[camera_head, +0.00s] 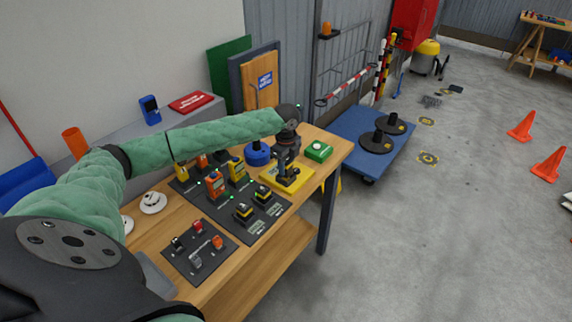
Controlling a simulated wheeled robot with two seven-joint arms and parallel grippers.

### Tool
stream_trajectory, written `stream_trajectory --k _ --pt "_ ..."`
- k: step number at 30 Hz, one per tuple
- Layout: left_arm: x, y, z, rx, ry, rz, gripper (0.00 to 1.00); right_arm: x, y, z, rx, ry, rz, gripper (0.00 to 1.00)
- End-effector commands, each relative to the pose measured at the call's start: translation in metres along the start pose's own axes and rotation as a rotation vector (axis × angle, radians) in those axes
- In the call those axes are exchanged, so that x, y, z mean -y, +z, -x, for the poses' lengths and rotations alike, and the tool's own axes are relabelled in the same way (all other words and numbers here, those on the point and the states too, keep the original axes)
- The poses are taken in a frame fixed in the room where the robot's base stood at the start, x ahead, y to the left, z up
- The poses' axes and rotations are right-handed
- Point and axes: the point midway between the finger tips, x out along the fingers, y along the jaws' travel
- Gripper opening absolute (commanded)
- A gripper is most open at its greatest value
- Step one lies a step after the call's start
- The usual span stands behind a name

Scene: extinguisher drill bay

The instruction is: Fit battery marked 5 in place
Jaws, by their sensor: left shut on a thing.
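My left gripper (287,167) points down over a yellow tray (301,185) near the table's right edge. It is shut on a small dark thing, mostly hidden by the fingers, low over or touching the tray; I cannot tell which. No number can be read on it. A dark board (226,207) left of the tray holds an orange device (215,184), a yellow device (237,171) and two black-and-yellow blocks, one at the front (243,212) and one nearer the tray (263,195). No mark 5 is legible. My right gripper is not in view.
A green box (319,151) with a white top and a blue round thing (257,154) stand close to the gripper. A second dark board (200,249) with small red and grey parts lies at the front. A blue trolley (362,133) stands beyond the wooden table (262,254).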

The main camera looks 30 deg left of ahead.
Motion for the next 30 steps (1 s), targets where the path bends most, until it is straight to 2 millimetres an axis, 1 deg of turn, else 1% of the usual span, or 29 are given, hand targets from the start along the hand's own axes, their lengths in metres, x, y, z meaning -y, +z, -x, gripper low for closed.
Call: stream_trajectory --k 18,30 --pt "0.0003 0.0001 0.0006 0.0 -0.001 0.0 0.01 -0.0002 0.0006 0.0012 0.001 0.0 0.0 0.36" --pt "0.0001 0.0 0.0011 0.0 0.0 0.0 0.01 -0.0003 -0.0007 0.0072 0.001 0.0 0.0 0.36"
